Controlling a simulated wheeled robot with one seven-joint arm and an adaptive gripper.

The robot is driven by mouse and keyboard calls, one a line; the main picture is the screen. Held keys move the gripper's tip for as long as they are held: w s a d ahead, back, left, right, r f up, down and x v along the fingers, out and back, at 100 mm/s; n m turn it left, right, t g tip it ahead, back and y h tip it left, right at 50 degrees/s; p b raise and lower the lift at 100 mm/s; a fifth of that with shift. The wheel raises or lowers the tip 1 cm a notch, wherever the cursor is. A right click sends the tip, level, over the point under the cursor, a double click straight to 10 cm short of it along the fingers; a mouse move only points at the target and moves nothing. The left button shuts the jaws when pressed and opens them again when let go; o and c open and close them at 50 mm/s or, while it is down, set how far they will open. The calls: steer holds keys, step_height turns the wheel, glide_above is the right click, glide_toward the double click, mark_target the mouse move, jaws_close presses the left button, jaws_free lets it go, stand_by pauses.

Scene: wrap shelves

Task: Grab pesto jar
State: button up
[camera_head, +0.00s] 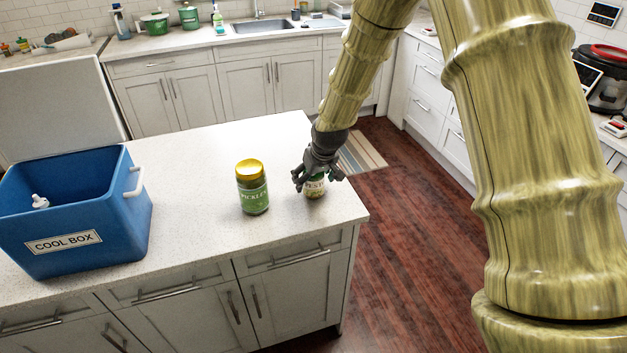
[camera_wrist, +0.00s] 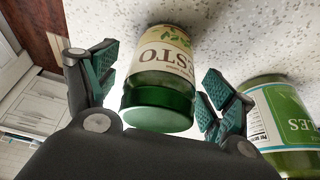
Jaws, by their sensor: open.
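The pesto jar (camera_head: 316,187) stands near the right end of the island counter (camera_head: 200,160), partly hidden by my gripper in the head view. In the wrist view the pesto jar (camera_wrist: 163,75) shows a cream label and a green lower-looking end. My gripper (camera_head: 318,176) is at the jar's top. In the wrist view its two fingers (camera_wrist: 160,92) are open, one on each side of the jar, with gaps visible between the pads and the glass.
A pickles jar (camera_head: 253,187) with a gold lid stands left of the pesto jar, and it shows close to the right finger in the wrist view (camera_wrist: 280,115). A blue cool box (camera_head: 115,220) holding a white object (camera_head: 40,202) sits at the counter's left. Wooden floor lies right of the counter edge.

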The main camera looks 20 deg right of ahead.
steer(key=shift+c, duration=0.5)
steer(key=c, duration=1.3)
steer(key=shift+r, duration=0.15)
